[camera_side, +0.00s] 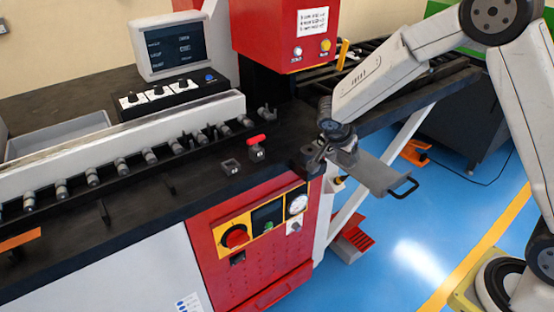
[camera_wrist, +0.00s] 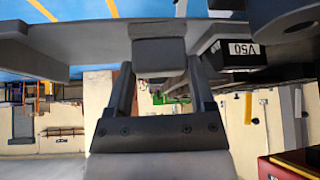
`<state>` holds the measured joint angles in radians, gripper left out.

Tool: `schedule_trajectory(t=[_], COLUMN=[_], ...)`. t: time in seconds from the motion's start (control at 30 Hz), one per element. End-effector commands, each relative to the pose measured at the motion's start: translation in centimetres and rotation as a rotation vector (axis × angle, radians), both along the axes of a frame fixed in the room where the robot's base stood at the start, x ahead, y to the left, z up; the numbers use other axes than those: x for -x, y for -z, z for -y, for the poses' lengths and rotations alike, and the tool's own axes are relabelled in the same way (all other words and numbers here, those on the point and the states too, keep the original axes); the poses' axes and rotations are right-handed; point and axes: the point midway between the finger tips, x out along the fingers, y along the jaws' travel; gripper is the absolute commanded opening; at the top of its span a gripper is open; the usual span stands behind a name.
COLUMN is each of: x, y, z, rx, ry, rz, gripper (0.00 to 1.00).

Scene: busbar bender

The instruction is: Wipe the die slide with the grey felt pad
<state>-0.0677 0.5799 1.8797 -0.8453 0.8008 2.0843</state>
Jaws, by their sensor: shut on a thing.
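My gripper (camera_side: 343,157) is at the machine's front right corner, beside the inner end of a flat grey slide plate. In the wrist view its two dark fingers (camera_wrist: 158,80) are shut on a grey block, the felt pad (camera_wrist: 158,52). The plate (camera_side: 374,174), which looks like the die slide, sticks out from the machine and has a black handle. It also shows as a wide grey surface (camera_wrist: 95,42) behind the pad. I cannot tell whether the pad touches it. A dark die block labelled V50 (camera_wrist: 238,48) is beside the pad.
A red-handled part (camera_side: 256,147) and a small dark block (camera_side: 231,167) stand on the black bench. The red press head (camera_side: 285,35) overhangs behind. A red control panel (camera_side: 262,230) is below. The blue floor right of the slide is open.

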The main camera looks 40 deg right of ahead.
Motion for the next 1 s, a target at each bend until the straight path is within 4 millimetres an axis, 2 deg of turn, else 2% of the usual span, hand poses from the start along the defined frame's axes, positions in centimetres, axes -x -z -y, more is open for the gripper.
schedule_trajectory(t=[0.03,0.1,0.17,0.7,1.0], x=[0.0,0.0,-0.1,0.0,0.0], y=[0.1,-0.4,-2.2,-7.0,-8.2], z=[-0.6,-0.4,-0.4,-0.3,-0.3], rx=[-0.002,-0.001,-0.002,-0.001,-0.001], ry=[-0.003,0.001,0.001,0.0,-0.001], rz=[-0.001,0.002,0.008,0.002,-0.001], gripper=[0.14,0.14,0.14,0.14,0.14])
